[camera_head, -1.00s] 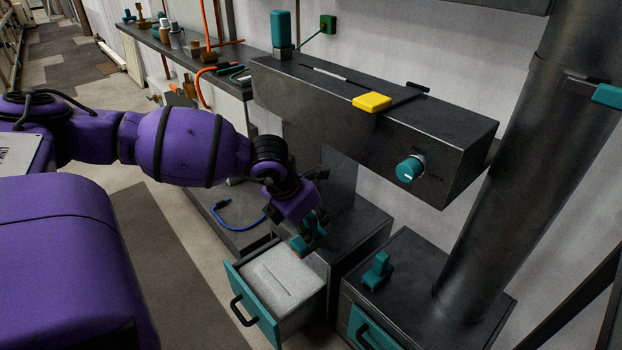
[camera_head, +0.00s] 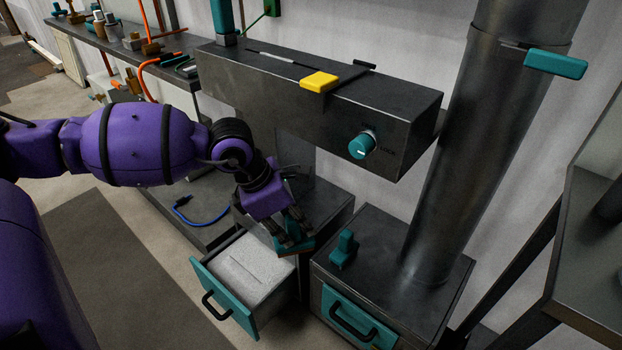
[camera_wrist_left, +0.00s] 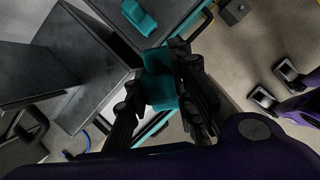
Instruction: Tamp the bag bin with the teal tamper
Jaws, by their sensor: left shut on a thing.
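My left gripper (camera_head: 290,232) is shut on the teal tamper (camera_head: 297,248). The tamper is above or beside the back right edge of the open bin; I cannot tell whether it touches. The bin (camera_head: 205,277) is a pulled-out drawer with a teal front and black handle, filled with pale grey material that has a slit-like line on top. In the left wrist view the teal tamper (camera_wrist_left: 158,82) sits between the dark fingers of my left gripper (camera_wrist_left: 155,100). My right gripper (camera_wrist_left: 275,86) shows at the right there, its fingers apart and empty.
A dark box (camera_head: 400,262) with a shut teal drawer (camera_head: 350,322) and a teal knob-like piece (camera_head: 344,250) stands to the right. A dark overhead housing (camera_head: 320,105) with a yellow block and teal dial hangs above. A thick pipe (camera_head: 480,140) rises at right.

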